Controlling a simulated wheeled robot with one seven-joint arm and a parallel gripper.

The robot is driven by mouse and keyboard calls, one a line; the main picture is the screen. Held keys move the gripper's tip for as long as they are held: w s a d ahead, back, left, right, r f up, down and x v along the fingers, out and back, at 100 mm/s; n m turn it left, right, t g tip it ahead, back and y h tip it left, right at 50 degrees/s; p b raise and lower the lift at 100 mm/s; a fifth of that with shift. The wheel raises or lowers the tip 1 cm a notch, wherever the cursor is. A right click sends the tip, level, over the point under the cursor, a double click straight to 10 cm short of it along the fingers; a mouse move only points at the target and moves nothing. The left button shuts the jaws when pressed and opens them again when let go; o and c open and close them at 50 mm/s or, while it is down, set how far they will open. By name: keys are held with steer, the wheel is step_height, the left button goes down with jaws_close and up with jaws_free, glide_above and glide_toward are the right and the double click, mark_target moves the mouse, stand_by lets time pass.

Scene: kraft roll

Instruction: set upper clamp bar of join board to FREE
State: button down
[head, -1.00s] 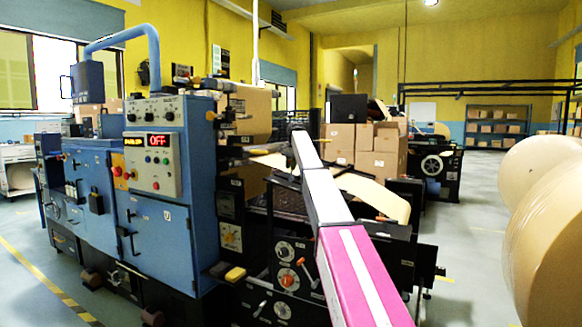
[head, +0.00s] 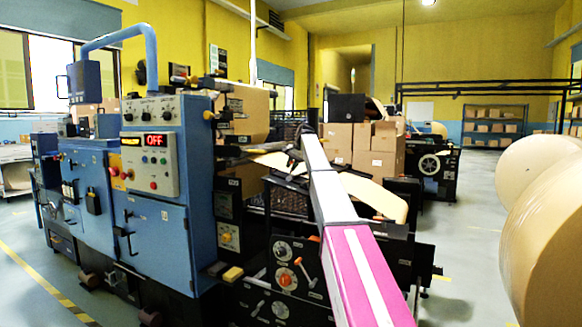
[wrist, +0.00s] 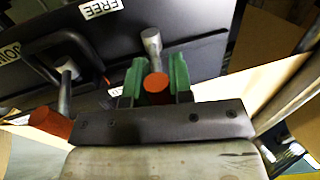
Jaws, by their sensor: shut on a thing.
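In the wrist view my gripper (wrist: 157,78) has its green fingers closed on both sides of an orange-red knob (wrist: 157,86). The knob is on the end of a pale metal lever (wrist: 151,42) that stands out from a black board (wrist: 200,40). A label reading FREE (wrist: 101,8) is on the board at the top. A second label (wrist: 9,52) at the left edge is cut off, and another is mostly hidden behind the fingers. In the head view my arm reaches into the machine, and I cannot make out the gripper or the held knob.
A second lever with an orange-red knob (wrist: 48,121) is left of my gripper, beside a black handle (wrist: 70,45). The blue machine cabinet (head: 160,230) with an OFF display (head: 154,140) stands left of my arm. Large paper rolls (head: 545,220) are at right, with open floor between.

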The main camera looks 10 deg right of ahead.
steer(key=shift+s+d+f+t+y, duration=0.25)
steer(key=shift+s+d+t+y, duration=0.2)
steer(key=shift+y, duration=0.35)
steer(key=shift+s+d+f, duration=0.1)
steer(key=shift+d+f, duration=0.1)
steer(key=shift+d, duration=0.15)
steer(key=c, duration=1)
jaws_free()
steer(key=shift+c, duration=0.2)
steer(key=v, duration=1)
steer(key=shift+s+r, duration=0.2)
steer(key=shift+r, duration=0.15)
steer(key=shift+d, duration=0.1)
steer(key=shift+c, duration=0.3)
